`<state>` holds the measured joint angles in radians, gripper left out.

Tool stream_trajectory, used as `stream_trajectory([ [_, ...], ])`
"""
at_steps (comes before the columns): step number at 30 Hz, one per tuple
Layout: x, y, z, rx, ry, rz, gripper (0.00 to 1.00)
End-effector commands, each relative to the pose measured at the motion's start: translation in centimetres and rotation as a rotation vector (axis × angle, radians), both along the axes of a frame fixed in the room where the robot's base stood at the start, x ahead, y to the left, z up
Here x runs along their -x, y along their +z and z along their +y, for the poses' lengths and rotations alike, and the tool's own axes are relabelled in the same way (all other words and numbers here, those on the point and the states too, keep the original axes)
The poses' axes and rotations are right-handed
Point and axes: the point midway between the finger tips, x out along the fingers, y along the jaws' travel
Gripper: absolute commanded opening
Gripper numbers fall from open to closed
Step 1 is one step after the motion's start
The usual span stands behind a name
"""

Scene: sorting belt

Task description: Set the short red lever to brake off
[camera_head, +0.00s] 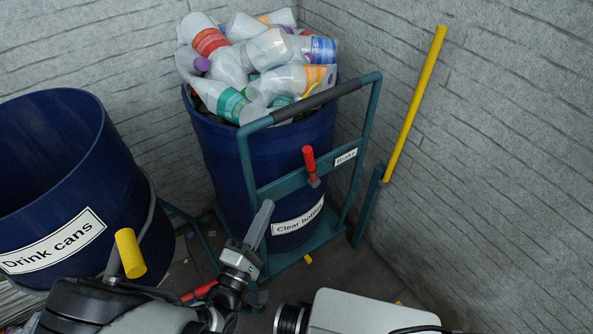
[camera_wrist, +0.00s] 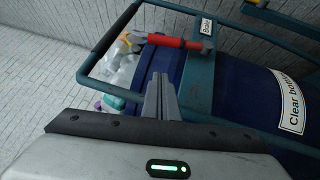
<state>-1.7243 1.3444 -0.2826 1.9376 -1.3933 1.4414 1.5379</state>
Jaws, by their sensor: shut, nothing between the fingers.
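The short red lever (camera_head: 309,162) stands on the teal crossbar of a trolley, beside the label "Brake" (camera_head: 346,157). In the head view it points up, with its lower end at the bar. It also shows in the wrist view (camera_wrist: 165,40), lying across the picture above my fingers, with its pivot end near the label. My gripper (camera_head: 264,208) is shut and empty. It is in front of the trolley, below and left of the lever, apart from it in the head view. In the wrist view the fingertips (camera_wrist: 161,78) point toward the lever.
The trolley frame (camera_head: 376,95) holds a blue bin (camera_head: 222,150) full of clear bottles (camera_head: 265,55). A long yellow bar (camera_head: 415,105) rises at its right. A blue "Drink cans" bin (camera_head: 75,150) stands at the left, with a yellow handle (camera_head: 130,253) before it. Stone walls close the back.

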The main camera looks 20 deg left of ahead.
Motion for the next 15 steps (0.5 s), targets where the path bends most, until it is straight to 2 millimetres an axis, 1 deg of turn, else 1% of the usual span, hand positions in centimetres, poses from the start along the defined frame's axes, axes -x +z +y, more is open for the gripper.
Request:
stream_trajectory([
  [4, -0.3, 0.1, -0.1, 0.0, -0.002, 0.001, 0.0],
  [7, -1.3, 0.3, -0.2, 0.0, -0.003, -0.001, 0.0],
  [11, -3.6, 0.6, -0.5, -0.001, -0.005, -0.002, 0.0],
  [15, -6.6, 1.1, -0.8, 0.0, -0.005, -0.002, 0.0],
])
